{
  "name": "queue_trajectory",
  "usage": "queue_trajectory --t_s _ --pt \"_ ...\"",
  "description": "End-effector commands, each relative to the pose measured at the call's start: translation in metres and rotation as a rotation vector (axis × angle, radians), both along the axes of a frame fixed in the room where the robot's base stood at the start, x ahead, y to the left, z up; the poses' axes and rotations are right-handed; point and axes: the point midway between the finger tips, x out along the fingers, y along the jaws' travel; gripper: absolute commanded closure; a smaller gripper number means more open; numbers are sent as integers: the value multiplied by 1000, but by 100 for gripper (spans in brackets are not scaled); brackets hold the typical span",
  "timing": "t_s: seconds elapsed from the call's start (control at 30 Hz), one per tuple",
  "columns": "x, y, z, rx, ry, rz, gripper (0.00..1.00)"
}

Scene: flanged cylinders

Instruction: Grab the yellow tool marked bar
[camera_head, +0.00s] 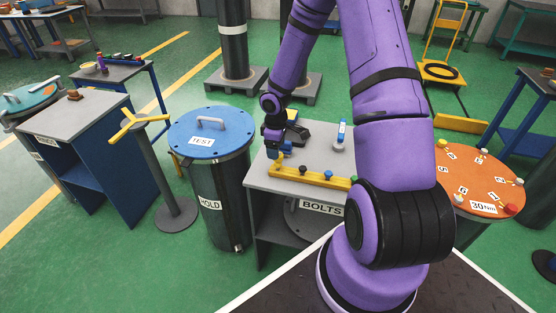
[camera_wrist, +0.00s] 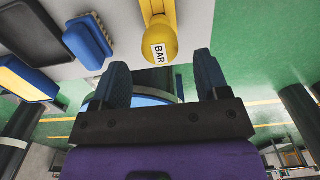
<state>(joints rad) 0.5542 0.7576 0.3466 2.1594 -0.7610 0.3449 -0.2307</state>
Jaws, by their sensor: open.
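The yellow tool marked BAR (camera_wrist: 158,45) shows in the wrist view, with a rounded end carrying a white label and a narrower part running up out of frame. My gripper (camera_wrist: 162,75) is open, its two dark fingers spread apart. The tool's labelled end is just ahead of the gap between the fingertips, and I see no grip on it.
The grey bench marked BOLTS (camera_head: 262,185) also holds a dark tray (camera_head: 297,133) and a blue-and-white upright item (camera_head: 341,135). A blue-lidded drum marked TEST (camera_head: 212,146) stands close on the left. An orange round table (camera_head: 480,185) is on the right.

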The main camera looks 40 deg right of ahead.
Motion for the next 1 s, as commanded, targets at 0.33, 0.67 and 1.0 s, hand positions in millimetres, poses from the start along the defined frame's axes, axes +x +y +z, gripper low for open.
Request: queue_trajectory --t_s 0.33,0.67,1.0 --pt "-7 -3 -43 0 2 0 32" --pt "-6 -4 -49 0 0 -1 32" --pt "-6 -4 -48 0 0 -1 89"
